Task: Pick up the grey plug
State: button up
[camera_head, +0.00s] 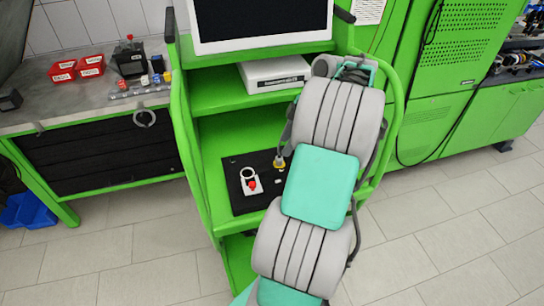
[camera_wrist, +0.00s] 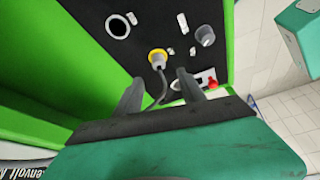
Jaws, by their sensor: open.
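In the wrist view, the grey plug (camera_wrist: 158,66) sits at a yellow-ringed socket (camera_wrist: 157,54) on a black panel, with a grey cable running from it back between my fingers. My gripper (camera_wrist: 159,77) is open, with one dark finger on each side of the cable, and looks empty. The fingertips appear short of the plug; I cannot tell the exact gap. In the head view the yellow ring (camera_head: 280,162) shows beside my arm, which hides my gripper.
The panel also bears a round dark socket (camera_wrist: 118,27), a grey cylindrical fitting (camera_wrist: 205,35) and a red button (camera_wrist: 211,83). Green cart walls (camera_wrist: 60,70) flank the panel. A monitor (camera_head: 262,22) and a white box (camera_head: 274,74) stand above. A workbench (camera_head: 35,115) is at left.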

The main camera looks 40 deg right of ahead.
aim_at(279, 157)
jog(key=x, duration=0.6)
jog(key=shift+s+d+f+p, duration=0.1)
jog(key=shift+s+d+p, duration=0.1)
jog(key=shift+p, duration=0.15)
jog(key=shift+c, duration=0.4)
grip_shut()
